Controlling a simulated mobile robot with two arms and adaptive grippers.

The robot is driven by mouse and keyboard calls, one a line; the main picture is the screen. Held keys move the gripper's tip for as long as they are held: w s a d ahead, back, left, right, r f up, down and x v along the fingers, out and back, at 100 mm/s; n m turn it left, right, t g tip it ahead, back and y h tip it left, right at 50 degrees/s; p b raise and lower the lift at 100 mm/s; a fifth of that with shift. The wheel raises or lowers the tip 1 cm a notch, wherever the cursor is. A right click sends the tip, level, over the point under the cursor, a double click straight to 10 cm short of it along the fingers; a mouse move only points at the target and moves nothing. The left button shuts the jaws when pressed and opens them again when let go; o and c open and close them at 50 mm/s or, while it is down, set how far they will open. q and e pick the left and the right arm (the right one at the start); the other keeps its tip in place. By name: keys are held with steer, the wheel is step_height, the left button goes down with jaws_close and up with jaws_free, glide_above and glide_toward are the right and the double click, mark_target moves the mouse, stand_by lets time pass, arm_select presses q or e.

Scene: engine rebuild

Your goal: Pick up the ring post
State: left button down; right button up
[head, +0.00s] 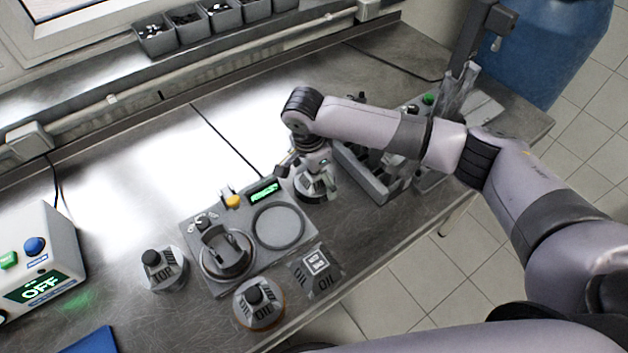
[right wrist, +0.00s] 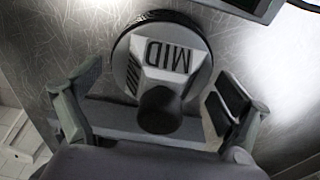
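A grey round ring post with a black knob, marked MID (right wrist: 172,62), stands between the fingers of my right gripper (right wrist: 158,88) in the right wrist view. The fingers are spread, one on each side, with gaps to the post. In the head view my right gripper (head: 316,182) is low over the bench, at the right of the grey fixture (head: 205,232), and largely hides this post. Two similar posts, marked TOP (head: 165,270) and OIL (head: 259,304), stand left of and in front of the fixture. My left gripper is not in view.
A grey compartment tray (head: 372,178) stands just right of my right gripper. A dark block marked OIL (head: 316,268) sits in front of the fixture. A control box reading OFF (head: 38,262) stands at left.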

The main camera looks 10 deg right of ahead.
steer(key=c, duration=1.2)
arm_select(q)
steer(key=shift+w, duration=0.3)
arm_select(e)
steer(key=shift+r, duration=0.1)
